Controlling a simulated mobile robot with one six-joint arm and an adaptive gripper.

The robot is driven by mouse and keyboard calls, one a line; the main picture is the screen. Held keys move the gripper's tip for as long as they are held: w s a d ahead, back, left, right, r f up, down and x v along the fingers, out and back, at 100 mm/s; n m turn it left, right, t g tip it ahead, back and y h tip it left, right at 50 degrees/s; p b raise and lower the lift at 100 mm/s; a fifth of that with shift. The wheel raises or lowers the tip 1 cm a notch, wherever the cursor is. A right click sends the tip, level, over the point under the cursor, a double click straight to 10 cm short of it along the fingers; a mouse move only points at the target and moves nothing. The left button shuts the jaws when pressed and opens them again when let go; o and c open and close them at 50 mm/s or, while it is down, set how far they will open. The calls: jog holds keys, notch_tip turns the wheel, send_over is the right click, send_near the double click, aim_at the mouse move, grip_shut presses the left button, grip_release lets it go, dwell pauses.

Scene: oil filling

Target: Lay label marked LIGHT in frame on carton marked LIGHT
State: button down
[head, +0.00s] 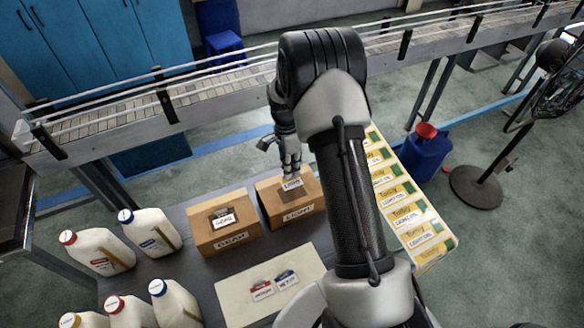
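The carton marked LIGHT (266,208) is a brown box on the dark table, with its name on the front face. A dark frame (297,195) shows on its top. My gripper (291,172) points down above the far part of this carton, with its fingers close together. The small white label marked LIGHT (292,184) is at the fingertips, over the frame area, and seems to be held there. I cannot tell whether the label touches the carton top. My arm passes in front, just right of the carton.
A second brown carton (228,236) stands to the left, with a label (223,218) on its top. A pale mat (235,294) in front carries two more labels (274,284). Several white jugs (151,232) stand at left. Yellow-white boxes (410,215) line the right, beyond my arm.

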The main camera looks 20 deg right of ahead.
aim_at(292, 179)
jog(key=shift+d+f+b, duration=0.1)
jog(key=shift+f+b, duration=1.5)
jog(key=shift+f, duration=1.15)
jog(key=c, duration=1.7)
grip_release()
jog(key=o, duration=0.4)
jog(key=shift+r+p, duration=2.5)
jog(key=shift+r, duration=1.5)
